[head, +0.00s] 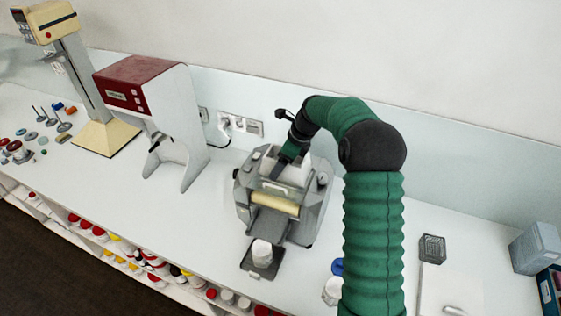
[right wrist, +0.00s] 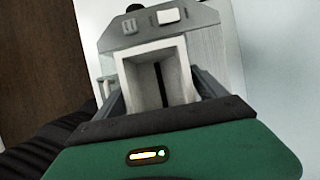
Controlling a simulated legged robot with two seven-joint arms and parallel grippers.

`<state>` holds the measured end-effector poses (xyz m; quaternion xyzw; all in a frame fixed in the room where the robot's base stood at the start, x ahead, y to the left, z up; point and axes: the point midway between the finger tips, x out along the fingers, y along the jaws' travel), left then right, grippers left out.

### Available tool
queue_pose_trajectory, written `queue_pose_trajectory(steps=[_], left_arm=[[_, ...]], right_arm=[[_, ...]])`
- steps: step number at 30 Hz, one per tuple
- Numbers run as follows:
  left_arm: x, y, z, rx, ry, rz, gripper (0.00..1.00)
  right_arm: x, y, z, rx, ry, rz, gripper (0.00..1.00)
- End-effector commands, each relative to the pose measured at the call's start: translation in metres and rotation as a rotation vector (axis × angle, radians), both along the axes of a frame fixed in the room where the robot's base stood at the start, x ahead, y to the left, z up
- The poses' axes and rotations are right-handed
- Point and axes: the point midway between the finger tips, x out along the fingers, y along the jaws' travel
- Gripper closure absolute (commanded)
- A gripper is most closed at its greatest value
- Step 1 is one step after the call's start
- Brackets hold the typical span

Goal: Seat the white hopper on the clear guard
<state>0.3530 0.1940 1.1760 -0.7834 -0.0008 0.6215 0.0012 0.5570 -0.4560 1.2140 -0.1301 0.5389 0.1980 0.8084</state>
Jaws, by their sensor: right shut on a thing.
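The white hopper (right wrist: 146,60) is a square, open-topped funnel with a dark slot inside. My left gripper is not in view.
A white jar (head: 262,250) stands on a dark plate in front of the mill. A red-topped machine (head: 140,85) and a cream stand (head: 108,135) are to the left. A dark grid tray (head: 432,248) lies right. The counter between has free room.

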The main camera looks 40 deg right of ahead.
Motion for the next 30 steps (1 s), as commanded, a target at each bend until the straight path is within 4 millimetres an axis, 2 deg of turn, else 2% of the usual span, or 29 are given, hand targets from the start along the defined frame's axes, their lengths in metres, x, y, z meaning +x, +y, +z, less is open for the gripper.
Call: queue_pose_trajectory(steps=[30], left_arm=[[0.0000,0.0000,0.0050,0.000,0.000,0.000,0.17]], right_arm=[[0.0004,0.0031,-0.0085,0.004,0.008,0.000,0.66]])
